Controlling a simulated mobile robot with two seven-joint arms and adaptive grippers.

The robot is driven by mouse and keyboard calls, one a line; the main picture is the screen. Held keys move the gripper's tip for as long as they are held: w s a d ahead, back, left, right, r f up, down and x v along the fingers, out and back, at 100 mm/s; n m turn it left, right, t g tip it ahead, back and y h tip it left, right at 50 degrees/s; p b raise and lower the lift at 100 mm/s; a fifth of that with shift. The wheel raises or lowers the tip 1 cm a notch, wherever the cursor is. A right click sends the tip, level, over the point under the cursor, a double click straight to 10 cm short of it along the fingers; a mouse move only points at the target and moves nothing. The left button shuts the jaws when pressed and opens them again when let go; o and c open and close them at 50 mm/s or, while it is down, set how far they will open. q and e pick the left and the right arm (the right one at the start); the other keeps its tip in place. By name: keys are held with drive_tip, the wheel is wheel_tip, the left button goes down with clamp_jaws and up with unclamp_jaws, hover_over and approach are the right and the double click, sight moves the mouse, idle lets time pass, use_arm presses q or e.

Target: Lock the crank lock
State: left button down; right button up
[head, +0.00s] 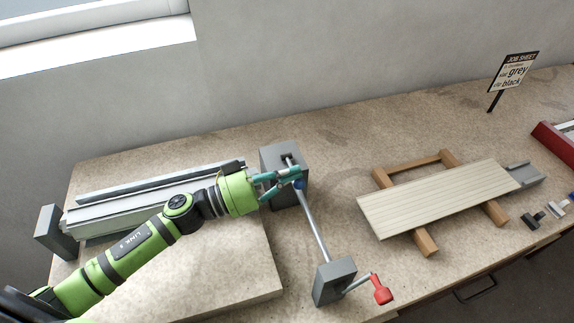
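A grey block (273,158) stands at the left table's right end, with a short metal piece on its top. A blue knob (300,184) shows beside this block. A long metal rod (315,228) runs from there to a second grey block (334,282) at the front. A crank with a red handle (382,290) sticks out to the right of the front block. My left gripper (299,175) has its teal fingers at the first block, right by the blue knob. The fingers partly cover the knob, so their grip is unclear. My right gripper is out of view.
Grey profiles (150,203) lie behind my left arm, by a grey end block (48,231). A cream slatted panel (435,198) rests on wooden bars (425,242). A job sheet sign (514,70), a red tray (555,142) and small fittings (533,219) are right.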

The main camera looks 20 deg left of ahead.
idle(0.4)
use_arm(q)
drive_tip(key=s+a+r, duration=0.2)
drive_tip(key=s+a, duration=0.2)
drive_tip(key=a, duration=0.4)
drive_tip(key=shift+s+p, duration=0.2)
drive_tip(key=shift+p, duration=0.1)
drive_tip(key=shift+r, duration=0.1)
